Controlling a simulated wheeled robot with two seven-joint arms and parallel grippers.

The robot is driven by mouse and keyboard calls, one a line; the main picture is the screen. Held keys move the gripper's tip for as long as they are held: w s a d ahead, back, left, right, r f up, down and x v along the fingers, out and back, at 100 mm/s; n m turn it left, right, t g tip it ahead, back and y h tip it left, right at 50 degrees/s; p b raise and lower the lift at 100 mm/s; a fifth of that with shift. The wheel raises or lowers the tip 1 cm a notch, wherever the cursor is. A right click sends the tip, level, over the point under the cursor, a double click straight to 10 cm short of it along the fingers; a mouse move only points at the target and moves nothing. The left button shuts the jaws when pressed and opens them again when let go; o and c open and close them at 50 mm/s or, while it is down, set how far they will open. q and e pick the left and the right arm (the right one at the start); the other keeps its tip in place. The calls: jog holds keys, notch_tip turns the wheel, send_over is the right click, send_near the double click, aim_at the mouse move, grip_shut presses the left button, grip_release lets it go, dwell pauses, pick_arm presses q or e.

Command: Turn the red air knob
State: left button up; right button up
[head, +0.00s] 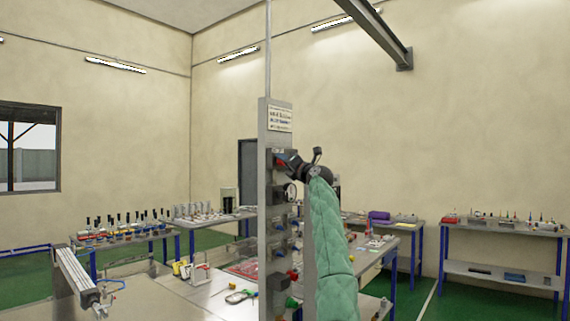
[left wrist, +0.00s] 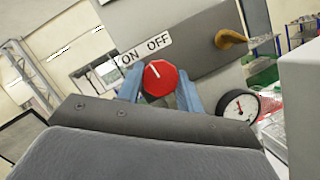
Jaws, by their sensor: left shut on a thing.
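The red air knob (left wrist: 160,77) is an octagonal red dial with a white pointer line, seen in the left wrist view below an ON OFF label (left wrist: 146,48). The line points up, toward the label. My left gripper (left wrist: 160,92) has its blue fingers on both sides of the knob and is shut on it. In the head view my green-sleeved left arm reaches up to the grey panel post (head: 264,130), and the left gripper (head: 284,162) is at the red knob (head: 279,163). My right gripper is not in view.
A pressure gauge (left wrist: 238,105) sits right of the knob, and a brass-coloured fitting (left wrist: 230,39) is above it. More valves and fittings line the post below. A metal worktable (head: 190,300) lies in front, and benches with small parts stand along the walls.

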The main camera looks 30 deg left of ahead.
pick_arm(q)
jog(key=m+h, duration=0.1)
jog(key=m, duration=0.2)
jog(key=m+t+h+p, duration=0.1)
jog(key=m, duration=0.2)
jog(key=shift+d+r, duration=0.1)
jog(key=shift+r, duration=0.1)
jog(key=shift+m+t+h, duration=0.3)
jog(key=shift+m, duration=0.3)
jog(key=shift+m+h, duration=0.3)
jog(key=shift+m, duration=0.5)
jog(key=m+h+b, duration=0.1)
jog(key=m, duration=0.1)
jog(key=shift+m, duration=0.3)
jog(key=o, duration=0.8)
jog(key=shift+o, duration=0.9)
jog(key=shift+f, duration=0.1)
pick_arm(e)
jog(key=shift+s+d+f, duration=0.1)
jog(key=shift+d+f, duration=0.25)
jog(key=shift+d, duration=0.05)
